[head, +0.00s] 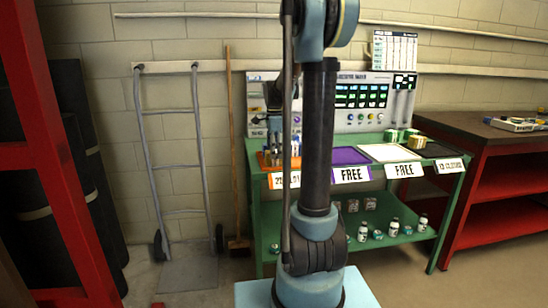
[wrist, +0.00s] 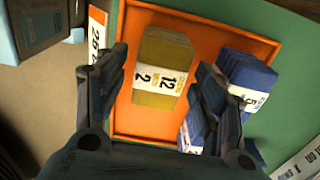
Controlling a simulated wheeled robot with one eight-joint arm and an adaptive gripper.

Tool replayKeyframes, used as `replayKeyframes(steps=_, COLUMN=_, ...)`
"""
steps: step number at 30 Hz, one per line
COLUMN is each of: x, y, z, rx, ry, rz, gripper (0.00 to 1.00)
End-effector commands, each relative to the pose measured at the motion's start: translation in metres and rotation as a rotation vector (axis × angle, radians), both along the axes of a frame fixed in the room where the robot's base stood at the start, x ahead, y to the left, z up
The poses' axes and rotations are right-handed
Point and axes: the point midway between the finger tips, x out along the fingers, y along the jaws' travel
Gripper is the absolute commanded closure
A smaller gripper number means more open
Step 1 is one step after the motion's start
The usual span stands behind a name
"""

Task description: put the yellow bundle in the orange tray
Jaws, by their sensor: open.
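The yellow bundle (wrist: 163,68) has a white band marked 12 and 2. In the wrist view it lies within the rim of the orange tray (wrist: 126,137), between my gripper's fingers. My gripper (wrist: 161,62) is open, with orange tray floor showing between the left finger and the bundle; the right finger is closer to it. In the head view my gripper (head: 275,128) is over the orange tray (head: 263,160) at the left end of the green table, partly hidden by my arm. I cannot make out the yellow bundle there.
Blue banded bundles (wrist: 247,82) lie at the tray's right side, beside and partly behind the right finger. Right of the tray are a purple tray (head: 349,156), a white tray (head: 390,152) and a black one (head: 437,150).

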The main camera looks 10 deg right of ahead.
Motion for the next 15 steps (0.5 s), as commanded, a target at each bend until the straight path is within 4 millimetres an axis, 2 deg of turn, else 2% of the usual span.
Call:
replayKeyframes(steps=9, x=0.0, y=0.0, z=0.057, rx=0.0, ry=0.0, rz=0.0, gripper=0.37)
replayKeyframes(steps=15, x=0.0, y=0.0, z=0.084, rx=0.0, ry=0.0, rz=0.0, gripper=0.37)
